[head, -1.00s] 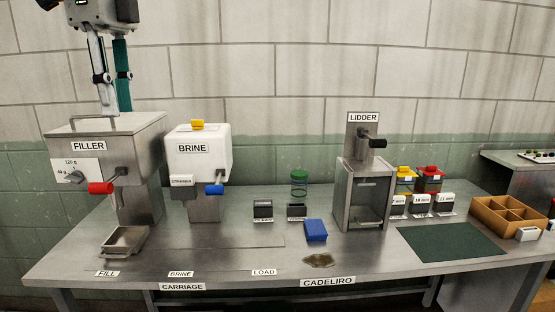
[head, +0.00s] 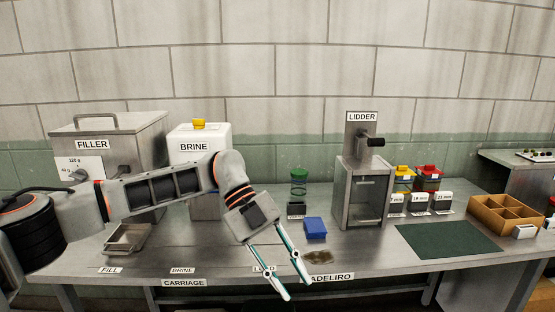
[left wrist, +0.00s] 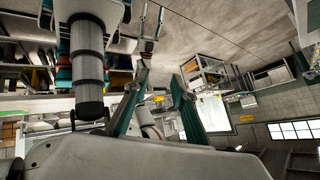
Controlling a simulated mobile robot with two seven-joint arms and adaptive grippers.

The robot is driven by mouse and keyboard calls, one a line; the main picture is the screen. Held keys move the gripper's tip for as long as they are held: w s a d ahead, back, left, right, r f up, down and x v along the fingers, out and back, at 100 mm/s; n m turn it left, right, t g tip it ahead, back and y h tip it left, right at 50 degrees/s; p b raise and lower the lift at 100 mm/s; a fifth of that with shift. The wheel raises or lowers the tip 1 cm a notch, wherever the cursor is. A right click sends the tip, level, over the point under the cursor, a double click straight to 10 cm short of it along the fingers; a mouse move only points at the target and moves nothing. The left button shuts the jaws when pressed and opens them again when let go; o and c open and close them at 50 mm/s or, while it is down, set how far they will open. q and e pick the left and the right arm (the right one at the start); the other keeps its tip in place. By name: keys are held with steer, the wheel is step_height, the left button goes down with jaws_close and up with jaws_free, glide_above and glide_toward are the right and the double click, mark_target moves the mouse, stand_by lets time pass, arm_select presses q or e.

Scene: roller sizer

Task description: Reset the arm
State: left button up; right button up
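My left arm reaches in from the left across the front of the metal table. My left gripper (head: 296,290) points down and toward the table's front edge, in front of the LOAD and CADELIRO labels, which it partly covers. Its two teal fingers are apart with nothing between them. In the left wrist view the fingers (left wrist: 157,85) also stand apart and empty, with the room beyond them. My right gripper does not show in the head view.
The filler (head: 143,130) and brine machine (head: 212,140) stand behind my left arm, partly hidden. A blue block (head: 316,229), a green-lidded jar (head: 299,184) and the lidder (head: 345,195) are right of the gripper. A green mat (head: 450,240) and wooden divided box (head: 493,212) lie further right.

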arm_select(q)
steer(key=s+d+n+h, duration=0.1)
steer(key=s+d+h, duration=0.2)
steer(key=d+h, duration=0.4)
steer(key=s+d+n+h, duration=0.1)
steer(key=s+d+h, duration=0.3)
steer(key=d+h, duration=0.25)
steer(key=w+a+f+n+t+y, duration=0.4)
steer(key=a+f+n+t, duration=0.4)
steer(key=n+t, duration=0.25)
steer(key=w+a+f+n+t+y, duration=0.45)
steer(key=a+f+n+t, duration=0.5)
steer(key=t, duration=0.25)
steer(key=s+a+f+n+g+y, duration=0.2)
steer(key=s+a+f+y, duration=0.2)
steer(key=s+a+f, duration=0.4)
steer(key=s+a+f+n+g+y, duration=0.3)
steer(key=s+a+f+y, duration=0.2)
steer(key=f, duration=0.8)
steer(key=s+a, duration=0.3)
steer(key=a, duration=0.2)
steer(key=shift+s+a+f, duration=0.25)
steer(key=shift+s+a, duration=0.1)
steer(key=shift+g, duration=0.25)
